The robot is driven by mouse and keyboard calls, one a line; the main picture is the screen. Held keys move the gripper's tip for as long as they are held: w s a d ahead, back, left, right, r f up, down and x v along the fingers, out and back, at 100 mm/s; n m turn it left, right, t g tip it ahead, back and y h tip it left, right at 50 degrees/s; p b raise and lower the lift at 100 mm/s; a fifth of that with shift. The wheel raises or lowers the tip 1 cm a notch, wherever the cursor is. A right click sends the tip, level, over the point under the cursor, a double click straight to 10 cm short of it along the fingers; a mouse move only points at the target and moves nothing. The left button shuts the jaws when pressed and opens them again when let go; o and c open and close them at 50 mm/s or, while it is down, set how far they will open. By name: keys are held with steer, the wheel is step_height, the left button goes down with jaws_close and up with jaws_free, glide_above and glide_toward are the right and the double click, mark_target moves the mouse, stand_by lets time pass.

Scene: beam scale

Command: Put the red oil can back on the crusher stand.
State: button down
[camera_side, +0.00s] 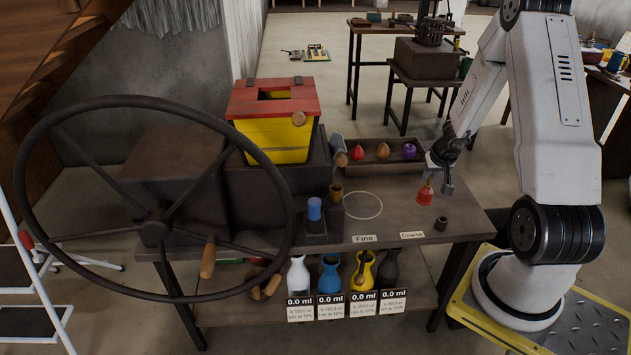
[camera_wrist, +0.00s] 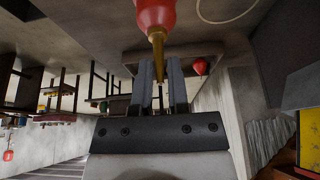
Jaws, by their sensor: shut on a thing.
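The red oil can (camera_side: 425,195) is upright, with its narrow spout upward, over the right part of the dark table top (camera_side: 468,212). I cannot tell if its base touches the surface. My gripper (camera_side: 445,182) is shut on the can at its spout. In the wrist view the red body (camera_wrist: 155,14) and brass spout (camera_wrist: 158,52) reach toward the fingers of my gripper (camera_wrist: 161,88). The crusher, with its large dark handwheel (camera_side: 28,200) and red-and-yellow hopper (camera_side: 275,140), is at the left of this table.
A pale ring (camera_side: 379,212) marks the table left of the can. A dark tray (camera_side: 412,170) with red, brown and purple items lies behind. Several bottles, including a blue one (camera_side: 329,275), stand on the lower shelf.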

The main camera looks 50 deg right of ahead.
steer(key=w+d+f, duration=0.6)
steer(key=w+f, duration=0.1)
steer(key=f, duration=0.1)
steer(key=shift+w+d, duration=0.35)
stand_by(0.9)
steer(key=shift+s+a+x, duration=0.1)
steer(key=shift+s+x, duration=0.05)
steer(key=shift+x, duration=0.7)
steer(key=shift+s+a+x, duration=0.15)
steer(key=shift+x, duration=0.7)
steer(key=shift+f, duration=0.25)
steer(key=c, duration=0.6)
jaws_free()
steer(key=shift+r, duration=0.15)
